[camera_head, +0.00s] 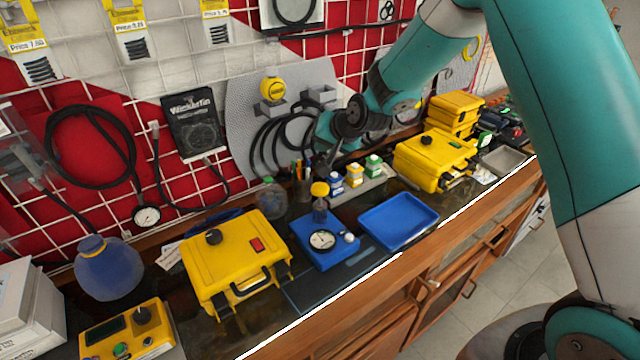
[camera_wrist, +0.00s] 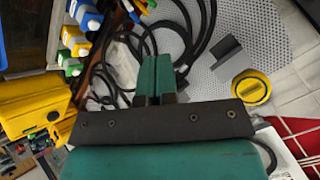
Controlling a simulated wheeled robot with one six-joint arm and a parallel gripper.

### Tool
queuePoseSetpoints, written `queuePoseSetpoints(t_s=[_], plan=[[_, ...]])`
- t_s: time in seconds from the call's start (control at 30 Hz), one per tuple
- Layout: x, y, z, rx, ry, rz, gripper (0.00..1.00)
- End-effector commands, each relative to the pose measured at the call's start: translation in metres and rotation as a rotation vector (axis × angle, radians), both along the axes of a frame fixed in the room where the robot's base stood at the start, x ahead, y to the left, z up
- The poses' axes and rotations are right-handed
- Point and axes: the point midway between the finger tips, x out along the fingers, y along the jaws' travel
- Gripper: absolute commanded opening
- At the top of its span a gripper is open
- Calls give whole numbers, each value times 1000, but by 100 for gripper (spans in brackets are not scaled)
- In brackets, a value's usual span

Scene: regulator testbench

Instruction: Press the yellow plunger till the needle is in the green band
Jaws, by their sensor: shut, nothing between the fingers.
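The yellow plunger (camera_head: 320,189) stands upright on a blue test block (camera_head: 310,257) on the bench. A round white dial (camera_head: 322,240) is set in the block, with a small white knob to its right. The needle and the green band are too small to make out. My gripper (camera_head: 309,159) is above and behind the plunger, near the wall panel, and apart from it. In the wrist view, my gripper's two green fingers (camera_wrist: 156,72) are shut together with nothing between them. The plunger cannot be made out in the wrist view.
A yellow case (camera_head: 235,262) stands left of the block and an empty blue tray (camera_head: 398,221) right of it. More yellow cases (camera_head: 436,160) are farther right. Black cables hang on the panel.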

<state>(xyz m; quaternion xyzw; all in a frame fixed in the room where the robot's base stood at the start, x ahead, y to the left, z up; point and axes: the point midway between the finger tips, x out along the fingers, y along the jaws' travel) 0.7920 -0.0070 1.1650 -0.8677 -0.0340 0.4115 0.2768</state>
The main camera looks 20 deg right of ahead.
Motion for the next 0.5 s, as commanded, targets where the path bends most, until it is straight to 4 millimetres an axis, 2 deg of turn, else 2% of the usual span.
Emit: queuePoseSetpoints(t_s=[0.27,0.5], plan=[[-1,0,-5,-1,2,3,0],[-1,0,-28,-1,3,3,0]])
